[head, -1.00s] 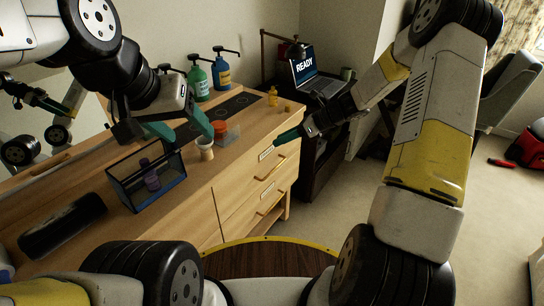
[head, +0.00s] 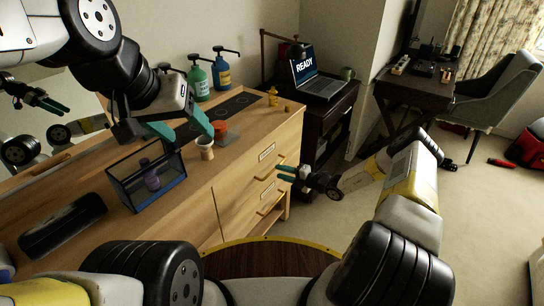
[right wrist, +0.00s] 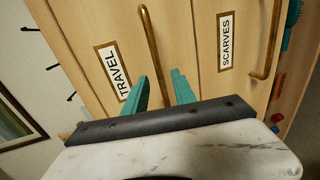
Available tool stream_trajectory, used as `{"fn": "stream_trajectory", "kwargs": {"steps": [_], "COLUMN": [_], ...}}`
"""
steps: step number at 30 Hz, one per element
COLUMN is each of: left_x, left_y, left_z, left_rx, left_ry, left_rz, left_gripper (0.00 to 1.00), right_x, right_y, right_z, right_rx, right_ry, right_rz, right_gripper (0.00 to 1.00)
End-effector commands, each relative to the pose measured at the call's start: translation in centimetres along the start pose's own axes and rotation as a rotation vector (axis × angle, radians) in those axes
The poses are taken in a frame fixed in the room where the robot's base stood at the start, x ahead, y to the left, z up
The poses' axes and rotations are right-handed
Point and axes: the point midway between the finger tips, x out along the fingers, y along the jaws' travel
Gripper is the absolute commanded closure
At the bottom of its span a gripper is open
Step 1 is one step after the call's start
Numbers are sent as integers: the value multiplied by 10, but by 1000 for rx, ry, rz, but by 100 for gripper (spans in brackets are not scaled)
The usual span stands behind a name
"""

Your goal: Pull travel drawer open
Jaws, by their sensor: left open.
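The travel drawer (right wrist: 97,25) is shut in the wooden dresser, its TRAVEL label (right wrist: 113,70) readable in the right wrist view. Its brass bar handle (right wrist: 152,45) runs between the teal fingers of my right gripper (right wrist: 161,80). The fingers stand apart; contact with the bar cannot be told. In the head view my right gripper (head: 285,172) is at the dresser front, by the upper handle. My left gripper (head: 193,137) is open and empty above the dresser top, near a small cup (head: 205,150).
The SCARVES drawer (right wrist: 205,60) is beside the travel drawer in the wrist view. A glass box (head: 125,190), pump bottles (head: 197,82) and a red-lidded item (head: 221,128) stand on the dresser. A dark stand with a laptop (head: 318,85) is behind.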

Motion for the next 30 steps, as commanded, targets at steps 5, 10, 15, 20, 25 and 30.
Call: {"fn": "stream_trajectory", "kwargs": {"steps": [5,10,15,20,25,30], "left_x": [0,0,0,0,0,0], "left_y": [0,0,0,0,0,0], "left_z": [0,0,0,0,0,0], "left_rx": [0,0,0,0,0,0], "left_ry": [0,0,0,0,0,0], "left_rz": [0,0,0,0,0,0], "left_gripper": [38,38,38,38,38,38], "right_x": [29,44,47,47,47,46], "right_y": [0,0,0,0,0,0], "right_z": [-1,0,0,0,0,0], "right_rx": [-2,-3,-3,-3,-3,-4], "right_ry": [2,1,1,1,1,1], "right_rz": [0,0,-1,-1,-1,-1], "right_gripper": [68,68,68,72,100,100]}}
